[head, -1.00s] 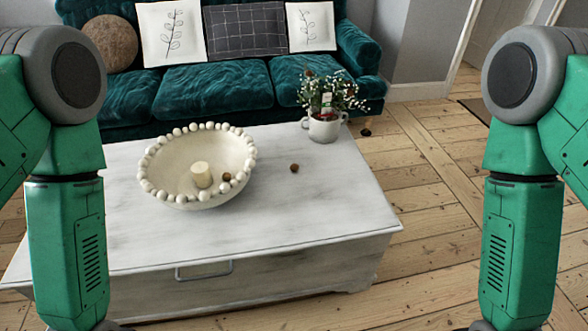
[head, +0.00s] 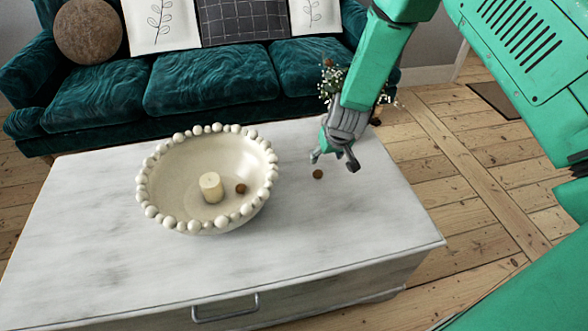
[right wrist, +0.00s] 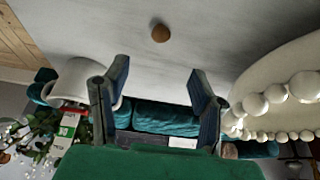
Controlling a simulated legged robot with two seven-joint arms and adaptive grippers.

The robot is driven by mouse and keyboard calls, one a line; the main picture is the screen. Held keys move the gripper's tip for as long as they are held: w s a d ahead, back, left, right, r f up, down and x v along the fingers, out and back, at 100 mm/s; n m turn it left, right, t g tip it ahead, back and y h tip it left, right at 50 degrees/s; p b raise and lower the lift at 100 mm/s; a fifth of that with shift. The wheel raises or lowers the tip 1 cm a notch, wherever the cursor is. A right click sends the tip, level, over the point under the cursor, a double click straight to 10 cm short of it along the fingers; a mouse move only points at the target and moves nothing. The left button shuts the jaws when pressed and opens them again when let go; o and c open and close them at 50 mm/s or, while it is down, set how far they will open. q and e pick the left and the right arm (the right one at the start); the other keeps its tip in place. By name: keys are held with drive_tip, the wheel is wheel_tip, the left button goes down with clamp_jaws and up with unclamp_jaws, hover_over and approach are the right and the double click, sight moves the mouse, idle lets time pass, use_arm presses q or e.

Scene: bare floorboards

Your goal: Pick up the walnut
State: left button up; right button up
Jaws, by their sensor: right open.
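A small brown walnut (head: 318,174) lies on the white table top, to the right of the bowl. It also shows in the right wrist view (right wrist: 160,33), beyond the fingertips at the top. A second brown, walnut-like ball (head: 240,188) lies inside the bowl beside a candle. My right gripper (head: 334,161) is open and empty above the table, close to the loose walnut and apart from it. In the right wrist view its two fingers (right wrist: 158,80) stand wide apart with nothing between them. My left gripper is out of view.
The white table (head: 95,225) carries a beaded cream bowl (head: 185,220) holding a candle (head: 211,187). A potted plant (head: 329,82) at the table's back right is partly hidden by my right arm. A teal sofa (head: 205,85) stands behind. The table's front right is clear.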

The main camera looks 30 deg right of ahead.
sight(318, 172)
drive_tip(key=x, duration=0.2)
drive_tip(key=b+x, duration=0.1)
drive_tip(key=x, duration=0.1)
drive_tip(key=a+b+x, duration=0.1)
drive_tip(key=x, duration=0.2)
drive_tip(key=shift+f, duration=0.35)
drive_tip(key=f+b, duration=0.1)
drive_tip(key=w+d+f, duration=0.1)
drive_tip(key=f, duration=0.1)
drive_tip(key=w+d+f+b, duration=0.1)
drive_tip(key=f, duration=0.1)
drive_tip(key=shift+f+b, duration=0.1)
drive_tip(key=shift+b, duration=0.25)
drive_tip(key=shift+a, duration=0.45)
drive_tip(key=shift+c, duration=1.1)
drive_tip(key=shift+a, duration=0.1)
drive_tip(key=c, duration=0.7)
drive_tip(key=shift+o, duration=0.2)
drive_tip(key=shift+d, duration=0.2)
